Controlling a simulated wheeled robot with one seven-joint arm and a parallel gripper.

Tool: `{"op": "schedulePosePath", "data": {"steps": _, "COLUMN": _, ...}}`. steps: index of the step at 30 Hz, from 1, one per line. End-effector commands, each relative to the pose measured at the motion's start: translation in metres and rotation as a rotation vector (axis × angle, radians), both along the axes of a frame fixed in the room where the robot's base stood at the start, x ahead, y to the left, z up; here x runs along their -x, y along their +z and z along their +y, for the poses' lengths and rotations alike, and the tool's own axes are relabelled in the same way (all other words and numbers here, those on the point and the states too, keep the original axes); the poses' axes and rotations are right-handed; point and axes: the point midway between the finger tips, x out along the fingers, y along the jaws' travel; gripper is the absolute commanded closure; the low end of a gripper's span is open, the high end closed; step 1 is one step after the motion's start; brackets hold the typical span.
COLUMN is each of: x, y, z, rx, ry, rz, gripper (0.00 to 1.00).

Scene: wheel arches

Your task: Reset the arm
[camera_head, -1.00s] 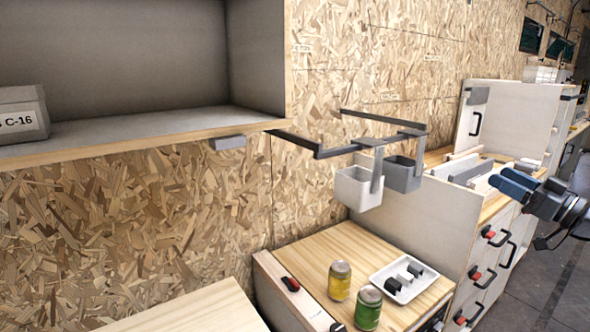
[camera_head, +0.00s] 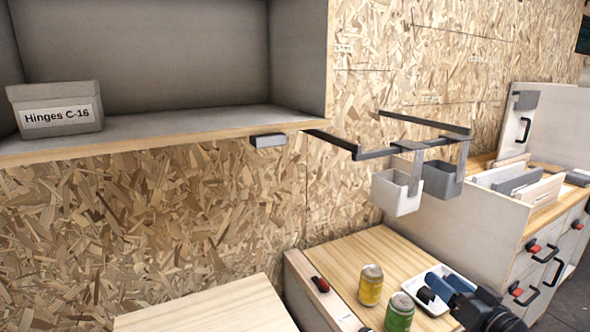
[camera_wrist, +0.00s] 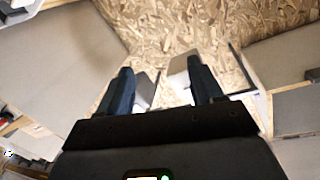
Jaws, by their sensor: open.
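My gripper (camera_wrist: 158,92) is open in the wrist view, its two dark blue fingers apart with nothing between them. In the head view my gripper (camera_head: 466,290) shows at the lower right, in front of the white tray (camera_head: 412,287) and partly hiding it. The rest of my arm is cut off by the bottom edge of the picture.
A yellow can (camera_head: 370,285) and a green can (camera_head: 399,313) stand on the wooden cabinet top left of my gripper. Above hang a white bin (camera_head: 396,193) and a grey bin (camera_head: 441,180) on a metal rail. A box labelled Hinges C-16 (camera_head: 55,108) sits on the shelf.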

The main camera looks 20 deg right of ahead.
Motion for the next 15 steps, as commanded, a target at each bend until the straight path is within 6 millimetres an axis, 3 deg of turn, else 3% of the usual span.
{"op": "schedulePosePath", "data": {"steps": 1, "x": 0.006, "y": -0.018, "z": 0.029, "rx": -0.025, "ry": -0.007, "rz": 0.032, "gripper": 0.34}}
{"op": "schedulePosePath", "data": {"steps": 6, "x": 0.04, "y": -0.06, "z": 0.1, "rx": -0.063, "ry": -0.055, "rz": 0.125, "gripper": 0.34}}
{"op": "schedulePosePath", "data": {"steps": 12, "x": 0.1, "y": -0.087, "z": 0.17, "rx": -0.054, "ry": -0.094, "rz": 0.219, "gripper": 0.34}}
{"op": "schedulePosePath", "data": {"steps": 15, "x": 0.135, "y": -0.091, "z": 0.197, "rx": -0.03, "ry": -0.104, "rz": 0.254, "gripper": 0.34}}
